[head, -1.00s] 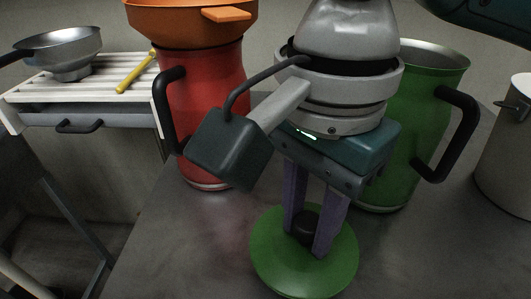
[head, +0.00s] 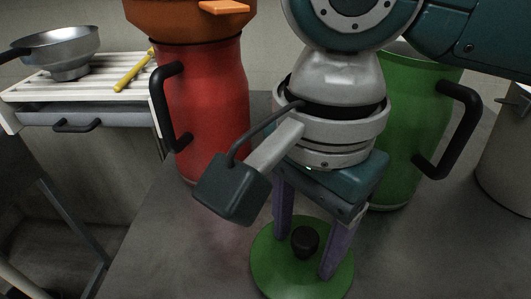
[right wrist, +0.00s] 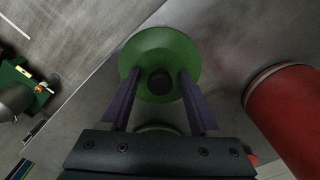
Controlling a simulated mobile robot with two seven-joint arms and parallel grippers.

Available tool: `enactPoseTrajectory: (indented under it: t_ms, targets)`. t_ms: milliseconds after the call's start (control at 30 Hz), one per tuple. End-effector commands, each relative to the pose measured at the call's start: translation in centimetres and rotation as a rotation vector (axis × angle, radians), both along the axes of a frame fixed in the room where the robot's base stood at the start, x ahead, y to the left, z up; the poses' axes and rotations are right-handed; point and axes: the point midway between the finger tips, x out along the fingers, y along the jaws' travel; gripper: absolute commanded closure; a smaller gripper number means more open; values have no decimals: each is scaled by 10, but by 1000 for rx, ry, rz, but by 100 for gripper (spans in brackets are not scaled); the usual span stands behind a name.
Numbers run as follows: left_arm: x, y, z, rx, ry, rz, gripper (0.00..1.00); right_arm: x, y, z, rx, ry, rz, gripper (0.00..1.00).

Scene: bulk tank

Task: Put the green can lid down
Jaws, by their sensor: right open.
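The green can lid (head: 274,270) is a round disc with a black knob (head: 305,241) at its centre. It lies flat on the grey table in front of the cans, and it also shows in the right wrist view (right wrist: 160,48). My right gripper (head: 303,254) is open, its purple fingers on either side of the knob with gaps between. The right wrist view shows the same fingers (right wrist: 157,75) apart around the knob. The green can (head: 405,130) stands open-topped behind my right arm, partly hidden by it. My left gripper is not in view.
A red can (head: 205,105) with an orange funnel-like top (head: 180,18) stands left of my right arm. A grey pot (head: 508,160) is at the right edge. A white slatted rack (head: 95,88) holds a metal strainer (head: 62,50) and a yellow stick (head: 133,72). Table room is free right of the lid.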

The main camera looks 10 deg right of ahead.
Motion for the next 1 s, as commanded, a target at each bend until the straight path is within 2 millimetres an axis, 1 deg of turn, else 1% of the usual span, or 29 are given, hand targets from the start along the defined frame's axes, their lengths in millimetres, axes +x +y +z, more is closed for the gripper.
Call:
enactPoseTrajectory:
  t_ms: [67,167,267,400,500,600,700,800,900,1000]
  targets:
    - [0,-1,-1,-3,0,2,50,0,0,1,0,-1,1,38]
    - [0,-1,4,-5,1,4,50,1,0,14,1,-3,1,38]
    - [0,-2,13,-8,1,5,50,1,1,34,3,-3,1,38]
    - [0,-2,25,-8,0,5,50,1,1,68,3,-3,1,38]
    - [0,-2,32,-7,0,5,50,1,1,89,3,-3,0,38]
    - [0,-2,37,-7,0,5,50,0,1,106,2,-1,1,38]
    - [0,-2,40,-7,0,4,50,0,1,117,0,-1,-1,38]
    - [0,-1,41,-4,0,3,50,0,1,123,1,0,-1,38]
    - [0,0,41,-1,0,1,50,0,1,123,2,0,2,38]
    - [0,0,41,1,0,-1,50,-4,7,117,30,0,54,38]
